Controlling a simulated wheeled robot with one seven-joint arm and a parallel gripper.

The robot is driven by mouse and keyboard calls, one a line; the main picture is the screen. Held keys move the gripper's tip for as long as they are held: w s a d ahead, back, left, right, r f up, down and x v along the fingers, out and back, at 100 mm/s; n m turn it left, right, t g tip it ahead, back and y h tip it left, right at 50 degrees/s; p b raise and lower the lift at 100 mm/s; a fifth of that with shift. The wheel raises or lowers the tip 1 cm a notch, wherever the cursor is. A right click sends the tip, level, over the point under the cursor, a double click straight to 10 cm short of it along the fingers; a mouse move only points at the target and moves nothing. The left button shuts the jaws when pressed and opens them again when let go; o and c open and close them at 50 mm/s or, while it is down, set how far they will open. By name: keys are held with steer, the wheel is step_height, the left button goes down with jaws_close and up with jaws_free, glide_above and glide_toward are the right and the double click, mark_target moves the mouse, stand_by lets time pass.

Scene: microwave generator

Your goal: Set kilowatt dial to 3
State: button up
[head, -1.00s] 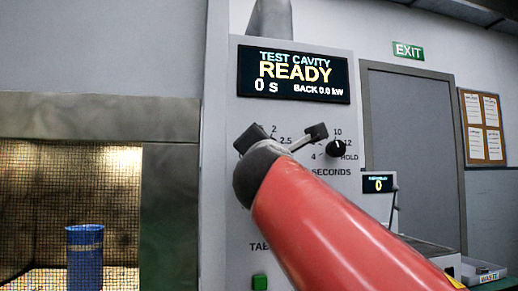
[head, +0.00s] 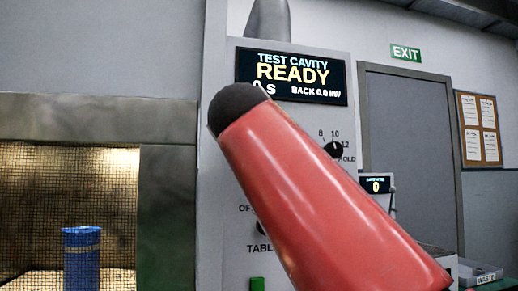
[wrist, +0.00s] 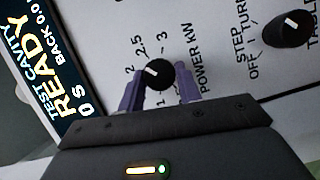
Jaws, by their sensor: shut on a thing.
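The kilowatt dial (wrist: 160,74) is a round black knob with a white mark, under the label POWER KW in the wrist view. Numbers 1, 2, 2.5 and 3 stand around it. Its mark points to the upper left of that picture, towards 2 to 2.5; I cannot tell the exact setting. My gripper (wrist: 158,84) has its two purple-grey fingers on either side of the knob and is shut on it. In the head view my red arm hides both the dial and the gripper.
The display (head: 291,76) reads READY. The seconds dial (head: 333,149) is right of my arm. The turntable dial (wrist: 288,29) shows in the wrist view, and a green button (head: 257,284) sits low on the panel. A blue cylinder (head: 82,257) stands behind the mesh at left.

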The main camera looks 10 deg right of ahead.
steer(key=m+g+y, duration=0.1)
steer(key=m, duration=0.1)
steer(key=m+g+y, duration=0.1)
steer(key=m, duration=0.2)
steer(key=shift+d, duration=0.1)
stand_by(0.6)
steer(key=o, duration=1)
steer(key=shift+r, duration=0.1)
steer(key=v, duration=0.7)
steer(key=shift+s, duration=0.4)
